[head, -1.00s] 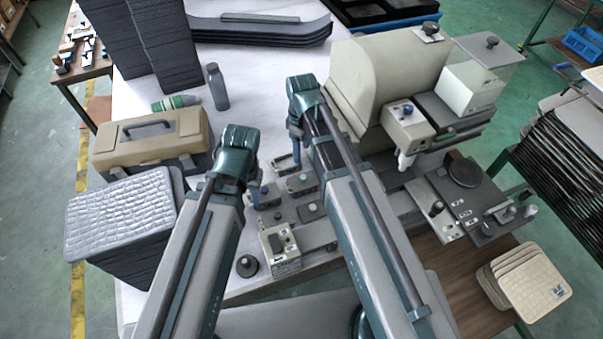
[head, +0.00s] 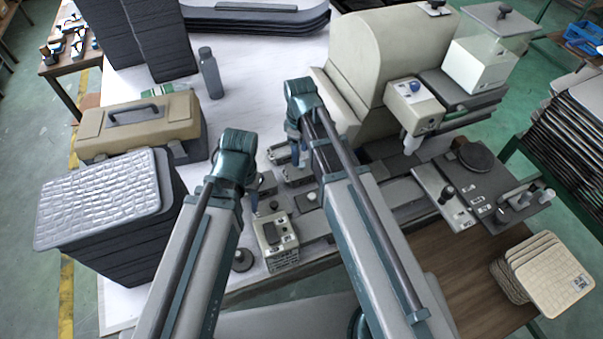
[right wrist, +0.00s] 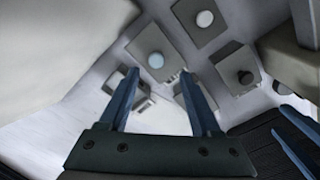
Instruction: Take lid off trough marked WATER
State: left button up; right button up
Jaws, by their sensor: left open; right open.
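I cannot read a WATER marking anywhere. A pale, translucent box (head: 478,68) at the back right has a flat lid (head: 500,18) with a dark knob over it. Several small grey boxes with knobs lie between my arms, one of them (head: 308,200) partly hidden by my right arm; in the right wrist view one has a pale blue round top (right wrist: 155,60). My left gripper (head: 254,196) is open beside these small boxes. My right gripper (head: 294,143) is open and empty above them; in the right wrist view its blue fingers (right wrist: 160,90) stand apart.
A beige machine (head: 385,60) fills the back right of the white table. A beige toolbox (head: 140,125), a stack of grey panels (head: 105,200) and a grey bottle (head: 210,75) stand left. A cream control box (head: 278,240) stands near the front edge. White tabletop is clear behind my left arm.

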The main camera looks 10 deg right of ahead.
aim_at(301, 164)
pick_arm(q)
notch_tip(301, 164, down, 5)
jog(key=b, duration=0.5)
jog(key=shift+f, duration=0.1)
pick_arm(e)
jog(key=f, duration=0.5)
jog(key=shift+w+d+f, duration=0.15)
jog(key=shift+d, duration=0.15)
jog(key=shift+c, duration=0.2)
grip_shut()
